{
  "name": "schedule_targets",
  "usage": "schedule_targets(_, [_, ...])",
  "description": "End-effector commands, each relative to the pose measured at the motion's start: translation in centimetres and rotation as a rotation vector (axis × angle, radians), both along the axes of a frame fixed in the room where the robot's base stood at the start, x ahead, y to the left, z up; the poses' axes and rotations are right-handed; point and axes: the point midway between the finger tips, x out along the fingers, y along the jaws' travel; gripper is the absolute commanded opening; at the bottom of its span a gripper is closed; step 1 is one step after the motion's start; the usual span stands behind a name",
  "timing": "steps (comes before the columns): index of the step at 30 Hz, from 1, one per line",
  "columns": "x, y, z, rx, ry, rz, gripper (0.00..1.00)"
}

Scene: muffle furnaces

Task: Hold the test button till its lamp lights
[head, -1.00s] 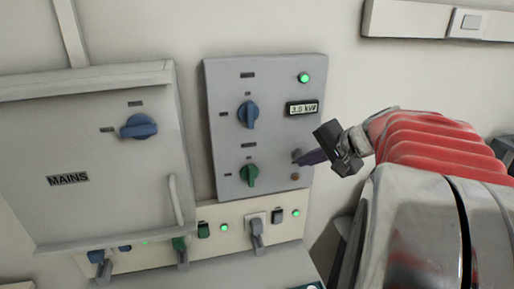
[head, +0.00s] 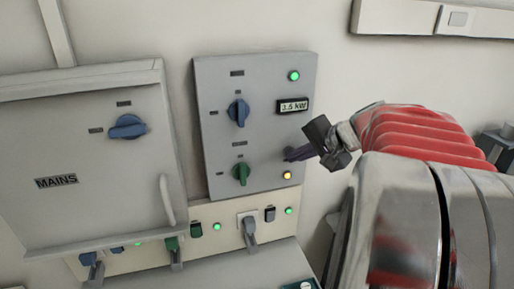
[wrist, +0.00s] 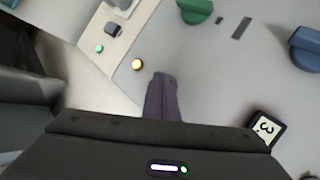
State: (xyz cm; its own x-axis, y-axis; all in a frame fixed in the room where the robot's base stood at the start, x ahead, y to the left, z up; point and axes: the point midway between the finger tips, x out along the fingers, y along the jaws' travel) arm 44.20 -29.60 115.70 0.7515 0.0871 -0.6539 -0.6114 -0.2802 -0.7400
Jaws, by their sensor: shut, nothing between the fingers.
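My gripper (head: 289,155) is shut, with its dark fingertips against or very close to the grey panel (head: 215,170), at its lower right. The test button is hidden behind the fingertips, so I cannot see contact. A small lamp (head: 287,175) just below the fingertips glows yellow. In the wrist view the shut fingers (wrist: 163,80) reach to the panel, and the same lamp (wrist: 137,64) glows amber beside their tips.
The panel also carries a blue knob (head: 238,112), a green knob (head: 241,173), a kW display (head: 294,106) and a green lamp (head: 294,75). A MAINS box (head: 85,215) stands at left. A lower strip (head: 222,238) holds several switches and plugs.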

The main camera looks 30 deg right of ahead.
Motion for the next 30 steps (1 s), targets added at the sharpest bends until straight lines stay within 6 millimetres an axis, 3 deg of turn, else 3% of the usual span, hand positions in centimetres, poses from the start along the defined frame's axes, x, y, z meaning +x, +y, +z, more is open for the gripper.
schedule_targets(11, [0.0, 0.0, 0.0, -0.001, 0.000, -0.001, 0.00])
schedule_targets(30, [-1.6, 0.5, 0.0, -0.001, 0.000, 0.001, 0.00])
